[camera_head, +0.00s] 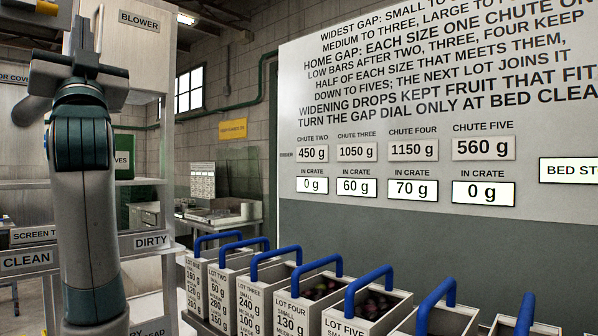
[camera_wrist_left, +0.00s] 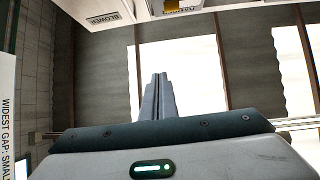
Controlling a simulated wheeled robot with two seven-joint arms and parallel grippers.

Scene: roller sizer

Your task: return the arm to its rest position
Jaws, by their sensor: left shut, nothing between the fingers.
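My left arm (camera_head: 88,200) rises nearly straight up at the left of the head view. My left gripper (camera_head: 86,32) is at the top of it, pointing upward in front of the shelf unit. In the left wrist view the two fingers of this gripper (camera_wrist_left: 158,78) lie together, shut and empty, against the ceiling and bright panels. My right gripper and arm are in neither view.
The shelf unit (camera_head: 150,182), with BLOWER, CLEAN and DIRTY labels, stands close behind my left arm. Several lot bins with blue handles, such as LOT FOUR (camera_head: 292,312), line the lower middle and right. A large sign board (camera_head: 400,100) fills the right wall.

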